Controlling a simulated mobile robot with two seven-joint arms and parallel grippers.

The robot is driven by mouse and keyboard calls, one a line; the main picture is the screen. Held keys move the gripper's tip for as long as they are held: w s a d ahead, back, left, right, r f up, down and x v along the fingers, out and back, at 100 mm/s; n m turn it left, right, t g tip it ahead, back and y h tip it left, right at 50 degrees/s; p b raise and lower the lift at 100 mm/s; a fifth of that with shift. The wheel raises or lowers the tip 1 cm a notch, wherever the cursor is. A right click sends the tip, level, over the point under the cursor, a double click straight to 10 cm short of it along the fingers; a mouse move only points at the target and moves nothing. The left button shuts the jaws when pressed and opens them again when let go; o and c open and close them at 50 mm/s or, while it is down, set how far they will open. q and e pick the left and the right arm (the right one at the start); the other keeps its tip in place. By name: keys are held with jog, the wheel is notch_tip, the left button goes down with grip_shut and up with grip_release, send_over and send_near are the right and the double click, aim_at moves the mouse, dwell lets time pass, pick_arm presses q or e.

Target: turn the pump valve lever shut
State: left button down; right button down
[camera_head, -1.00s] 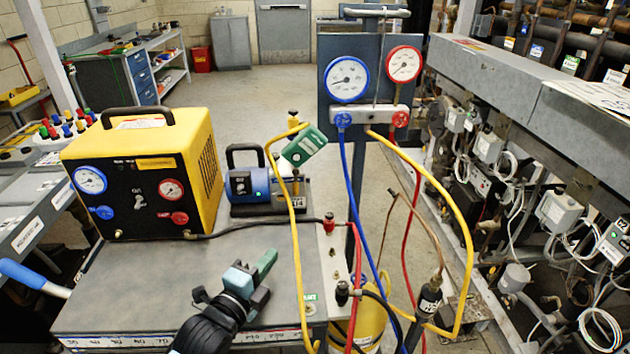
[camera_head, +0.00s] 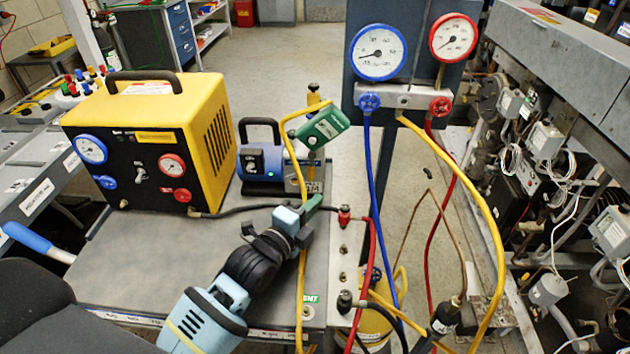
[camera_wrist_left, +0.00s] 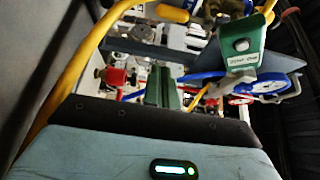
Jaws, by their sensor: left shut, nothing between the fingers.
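The pump valve lever is a green handle (camera_head: 323,127) with a small pale label, at the top right of the blue vacuum pump (camera_head: 262,165). It slants up to the right. In the left wrist view the green lever (camera_wrist_left: 240,45) is large at the upper right, its label facing me. My left gripper (camera_head: 312,206) is below the lever and nearer to me, apart from it, its green fingers pointing up and right. The left wrist view shows its fingers (camera_wrist_left: 165,88) together and empty, left of and below the lever. My right gripper is not in view.
A yellow hose (camera_head: 303,240) runs down from the pump fitting close by my left gripper. A red-capped fitting (camera_head: 344,214) stands just right of it. A yellow recovery machine (camera_head: 150,140) is at left. The gauge manifold (camera_head: 410,97) with blue, red and yellow hoses is at right.

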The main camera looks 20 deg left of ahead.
aim_at(311, 167)
pick_arm(q)
jog(key=w, duration=0.2)
jog(key=w+a, duration=0.1)
jog(key=w, duration=0.4)
jog(key=shift+a, duration=0.4)
jog(key=shift+w+a, duration=0.1)
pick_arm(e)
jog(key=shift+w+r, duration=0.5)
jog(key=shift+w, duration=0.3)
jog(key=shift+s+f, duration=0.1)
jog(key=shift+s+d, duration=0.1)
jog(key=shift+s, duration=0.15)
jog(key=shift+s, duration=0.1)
